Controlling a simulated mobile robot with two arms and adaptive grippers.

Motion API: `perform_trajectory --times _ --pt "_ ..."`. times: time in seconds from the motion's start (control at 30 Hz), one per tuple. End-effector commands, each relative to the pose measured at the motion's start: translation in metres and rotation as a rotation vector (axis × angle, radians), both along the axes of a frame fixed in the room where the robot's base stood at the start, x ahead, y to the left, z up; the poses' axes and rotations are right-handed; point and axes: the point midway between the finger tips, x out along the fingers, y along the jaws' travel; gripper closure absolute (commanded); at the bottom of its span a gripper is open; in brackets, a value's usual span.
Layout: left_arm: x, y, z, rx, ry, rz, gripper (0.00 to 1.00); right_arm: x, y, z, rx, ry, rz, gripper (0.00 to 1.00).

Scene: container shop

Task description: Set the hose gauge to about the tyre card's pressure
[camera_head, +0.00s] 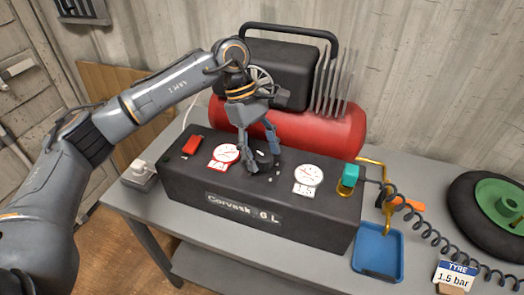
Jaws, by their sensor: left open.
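The black compressor panel (260,212) carries a left gauge (225,154) with a red label and a right gauge (309,175) with a white label. The right label seems to read about 1.5, but it is small; the needles are too small to read. A dark round knob (264,161) sits between the gauges. My left gripper (261,153) is open, pointing down with its fingers around or just above the knob; contact cannot be told. The tyre card (455,274) at the lower right reads 1.5 bar. My right gripper is not in view.
A red switch (191,145) is left on the panel, a teal-topped fitting (349,177) right. A red tank (300,130) stands behind. A coiled black hose (436,238) runs right past a blue tray (378,250). A wheel with green hub (497,206) lies far right.

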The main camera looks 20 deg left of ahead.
Motion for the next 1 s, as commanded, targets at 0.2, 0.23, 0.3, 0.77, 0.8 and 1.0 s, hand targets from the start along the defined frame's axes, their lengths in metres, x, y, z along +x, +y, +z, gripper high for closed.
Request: perform_trajectory --times 0.2,0.23,0.3,0.77,0.8,1.0 --pt "0.001 0.003 0.007 0.000 -0.001 0.000 0.39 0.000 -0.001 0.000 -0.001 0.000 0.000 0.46" --pt "0.002 0.004 0.010 0.000 -0.001 0.000 0.39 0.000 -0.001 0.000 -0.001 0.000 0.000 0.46" --pt "0.004 0.007 0.021 -0.002 -0.003 0.002 0.39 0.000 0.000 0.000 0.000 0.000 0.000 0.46" --pt "0.018 0.037 0.101 -0.001 0.000 0.000 0.39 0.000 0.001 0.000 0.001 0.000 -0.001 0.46" --pt "0.018 0.039 0.104 -0.002 -0.002 0.000 0.39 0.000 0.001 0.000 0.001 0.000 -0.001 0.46" --pt "0.019 0.042 0.111 -0.001 0.001 0.000 0.39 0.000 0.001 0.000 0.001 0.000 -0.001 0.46"
